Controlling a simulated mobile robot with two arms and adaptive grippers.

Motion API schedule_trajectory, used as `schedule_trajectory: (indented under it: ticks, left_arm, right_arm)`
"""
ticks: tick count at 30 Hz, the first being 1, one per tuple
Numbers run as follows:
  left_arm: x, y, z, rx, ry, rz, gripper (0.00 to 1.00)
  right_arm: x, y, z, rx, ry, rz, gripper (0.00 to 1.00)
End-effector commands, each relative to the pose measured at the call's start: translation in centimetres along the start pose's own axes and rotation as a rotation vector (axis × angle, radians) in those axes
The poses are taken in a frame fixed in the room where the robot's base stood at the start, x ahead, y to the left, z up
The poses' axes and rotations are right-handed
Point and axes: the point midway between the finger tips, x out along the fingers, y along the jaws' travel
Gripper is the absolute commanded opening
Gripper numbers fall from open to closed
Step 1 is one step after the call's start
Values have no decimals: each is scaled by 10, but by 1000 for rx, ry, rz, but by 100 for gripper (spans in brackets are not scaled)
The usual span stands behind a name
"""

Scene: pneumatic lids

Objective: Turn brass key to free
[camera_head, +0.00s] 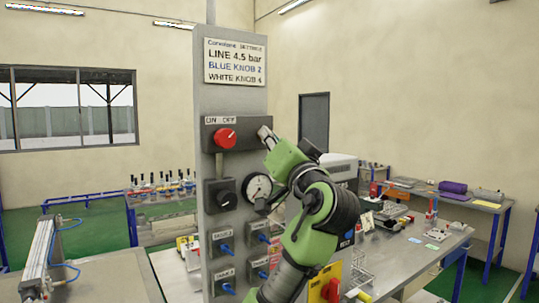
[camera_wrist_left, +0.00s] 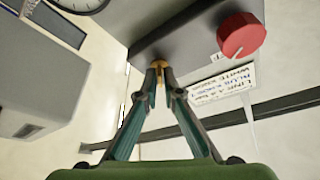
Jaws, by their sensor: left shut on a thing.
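The brass key (camera_wrist_left: 159,65) shows as a small gold piece at the dark panel's face in the left wrist view. My left gripper (camera_head: 266,134) reaches the right end of the upper dark panel (camera_head: 245,140) in the head view. In the wrist view its two fingers are closed together on the key, tips close to the panel. In the head view the gripper hides the key. How far the key is turned I cannot tell. My right gripper is in neither view.
A red knob (camera_head: 225,138) sits left of my gripper on the same panel. Below are a black knob (camera_head: 226,199), a gauge (camera_head: 258,188) and several blue-handled fittings. A sign (camera_head: 235,63) is above. My left arm covers the column's right side. Benches stand behind.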

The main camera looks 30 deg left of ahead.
Motion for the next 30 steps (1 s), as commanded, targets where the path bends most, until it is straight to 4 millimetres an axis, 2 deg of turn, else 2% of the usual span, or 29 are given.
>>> schedule_trajectory:
  ticks: [1,3,12,21,30]
  left_arm:
    - [-4,7,8,-43,-2,-13,0]
    - [-4,8,8,-104,-2,-38,0]
    - [-3,7,4,-365,-2,-147,0]
    - [-1,6,0,-624,-2,-258,0]
    - [1,4,-3,-883,-3,-367,0]
  right_arm:
    - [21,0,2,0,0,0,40]
    - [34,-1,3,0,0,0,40]
    - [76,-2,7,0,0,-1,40]
    - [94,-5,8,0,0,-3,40]
    - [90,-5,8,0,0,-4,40]
